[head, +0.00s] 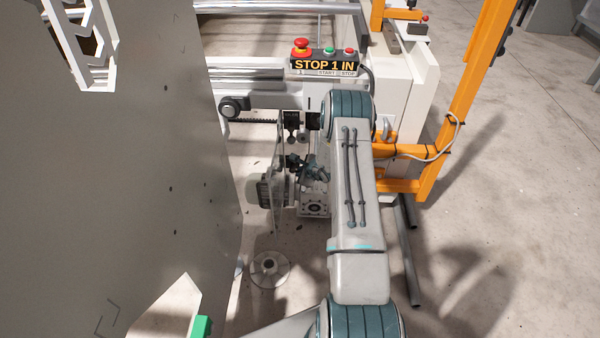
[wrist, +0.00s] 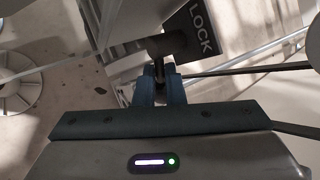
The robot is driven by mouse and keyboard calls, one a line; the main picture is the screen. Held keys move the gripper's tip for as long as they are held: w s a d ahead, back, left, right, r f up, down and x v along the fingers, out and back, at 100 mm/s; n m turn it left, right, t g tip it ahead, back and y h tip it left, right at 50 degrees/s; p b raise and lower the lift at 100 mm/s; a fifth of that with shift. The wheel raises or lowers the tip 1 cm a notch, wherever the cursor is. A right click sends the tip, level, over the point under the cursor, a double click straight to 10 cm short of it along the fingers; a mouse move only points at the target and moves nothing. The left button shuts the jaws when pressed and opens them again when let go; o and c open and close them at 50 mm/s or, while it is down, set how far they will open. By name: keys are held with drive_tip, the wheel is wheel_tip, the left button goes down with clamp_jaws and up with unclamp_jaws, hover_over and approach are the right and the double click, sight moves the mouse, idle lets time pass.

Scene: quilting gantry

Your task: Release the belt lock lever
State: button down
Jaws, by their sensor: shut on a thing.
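In the wrist view my gripper (wrist: 160,72) has its two blue fingers closed on a narrow dark part, which I take to be the belt lock lever (wrist: 158,67). The fingers hide most of it. A dark round piece (wrist: 168,45) sits just beyond the fingertips. A black plate marked LOCK (wrist: 198,28) is close by, up and to the right. In the head view my arm covers much of this area, and I cannot make out the lever clearly there.
A control box (head: 325,64) with a red stop button stands on the white machine frame (head: 412,100). An orange post (head: 470,110) with a cable rises at the right. A large grey panel (head: 150,170) fills the left. A round foot (head: 269,268) is on the floor.

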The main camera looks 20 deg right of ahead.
drive_tip(key=c, duration=1.5)
unclamp_jaws()
drive_tip(key=shift+d+f, duration=0.15)
drive_tip(key=shift+f, duration=0.1)
drive_tip(key=shift+r, duration=0.1)
drive_tip(key=shift+r, duration=0.1)
drive_tip(key=p+v, duration=0.3)
drive_tip(key=v, duration=1)
drive_tip(key=shift+s+r, duration=0.2)
drive_tip(key=shift+s, duration=0.05)
